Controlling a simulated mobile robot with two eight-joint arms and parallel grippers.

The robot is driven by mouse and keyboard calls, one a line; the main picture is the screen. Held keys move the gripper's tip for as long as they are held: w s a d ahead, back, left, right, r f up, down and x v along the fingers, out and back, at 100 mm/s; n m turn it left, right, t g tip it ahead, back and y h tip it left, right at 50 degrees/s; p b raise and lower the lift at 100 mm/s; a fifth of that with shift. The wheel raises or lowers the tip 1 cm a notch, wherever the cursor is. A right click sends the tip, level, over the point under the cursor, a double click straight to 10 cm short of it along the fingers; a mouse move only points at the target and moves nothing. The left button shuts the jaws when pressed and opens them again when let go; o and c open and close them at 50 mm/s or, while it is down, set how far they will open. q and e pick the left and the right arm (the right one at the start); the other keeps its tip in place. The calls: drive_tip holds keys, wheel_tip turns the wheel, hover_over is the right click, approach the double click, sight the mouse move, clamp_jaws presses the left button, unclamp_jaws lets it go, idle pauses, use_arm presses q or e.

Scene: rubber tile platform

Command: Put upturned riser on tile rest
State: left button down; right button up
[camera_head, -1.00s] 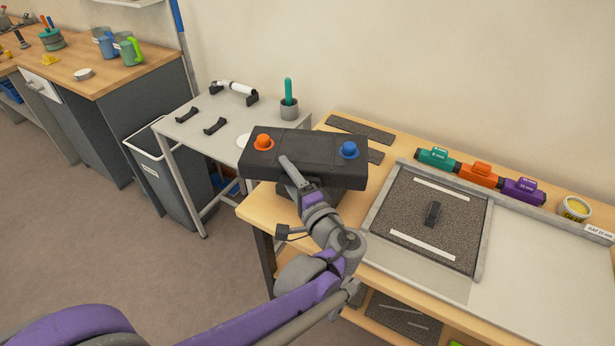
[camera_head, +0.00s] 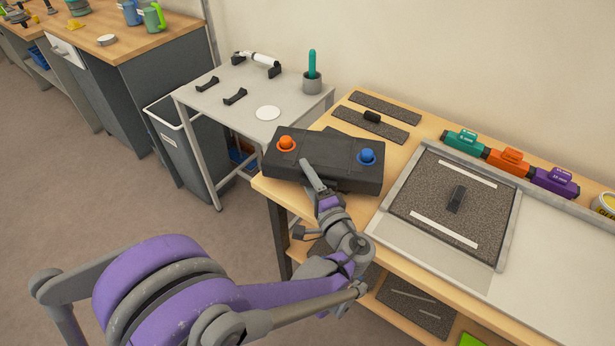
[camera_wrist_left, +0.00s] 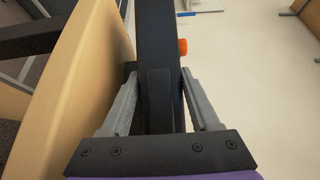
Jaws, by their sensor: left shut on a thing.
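A long black riser (camera_head: 322,160) has an orange knob and a blue knob facing up; it also shows in the left wrist view (camera_wrist_left: 158,40). My left gripper (camera_head: 310,170) is shut on its near side and holds it over the table's left corner. In the left wrist view the gripper (camera_wrist_left: 159,80) has one finger on each side of the black body. The riser's underside is hidden. My right gripper is not in view.
A framed tray (camera_head: 510,235) with a speckled tile (camera_head: 420,190) lies to the right. Teal, orange and purple pieces (camera_head: 508,159) line the back. A grey side table (camera_head: 205,122) with brackets and a cup stands left, with a bin (camera_head: 180,150) beside it.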

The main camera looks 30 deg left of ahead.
use_arm(q)
drive_tip(key=shift+f, duration=0.1)
drive_tip(key=shift+c, duration=0.6)
unclamp_jaws()
drive_tip(key=shift+s+d, duration=0.2)
drive_tip(key=shift+d, duration=0.1)
drive_tip(key=v, duration=1.1)
drive_tip(key=shift+d+p, duration=0.15)
drive_tip(key=shift+p, duration=0.15)
drive_tip(key=shift+s, duration=0.1)
